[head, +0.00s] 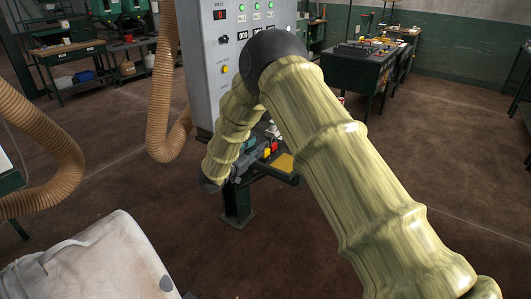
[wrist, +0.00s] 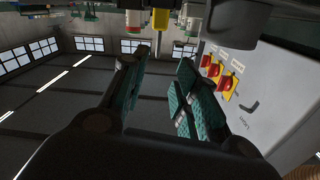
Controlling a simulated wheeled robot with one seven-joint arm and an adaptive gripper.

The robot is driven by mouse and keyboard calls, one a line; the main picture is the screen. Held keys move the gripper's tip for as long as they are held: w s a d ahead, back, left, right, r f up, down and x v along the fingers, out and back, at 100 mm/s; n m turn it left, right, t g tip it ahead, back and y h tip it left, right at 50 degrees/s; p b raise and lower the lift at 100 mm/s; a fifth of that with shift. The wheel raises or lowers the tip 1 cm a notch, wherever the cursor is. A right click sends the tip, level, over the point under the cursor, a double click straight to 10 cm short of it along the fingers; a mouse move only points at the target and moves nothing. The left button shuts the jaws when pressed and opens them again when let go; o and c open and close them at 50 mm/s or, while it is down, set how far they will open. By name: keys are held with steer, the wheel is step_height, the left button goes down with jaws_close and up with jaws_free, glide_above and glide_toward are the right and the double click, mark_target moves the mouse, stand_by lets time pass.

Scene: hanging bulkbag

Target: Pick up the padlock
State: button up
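My gripper (wrist: 162,62) is open in the wrist view, its two teal-padded fingers apart with nothing between them. Either may be a padlock, but I cannot tell which. In the head view my gripper (head: 246,160) is low beside the cabinet, partly hidden by my arm. Small red (head: 274,147) and yellow (head: 267,152) things show just right of it.
A grey control cabinet (head: 221,60) stands behind my arm; its red-and-yellow switches (wrist: 229,82) are close on the right in the wrist view. A dark green stand with a yellow pad (head: 286,162) is by my gripper. A tan hose (head: 160,90) hangs left.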

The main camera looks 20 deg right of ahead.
mark_target(266, 150)
steer(key=shift+f+p+x, duration=0.2)
steer(key=shift+p+x, duration=0.35)
steer(key=shift+x, duration=1)
steer(key=shift+f+p+x, duration=0.2)
steer(key=shift+p+x, duration=0.3)
steer(key=shift+x, duration=1)
steer(key=shift+s+d, duration=0.15)
steer(key=shift+s, duration=0.1)
jaws_close()
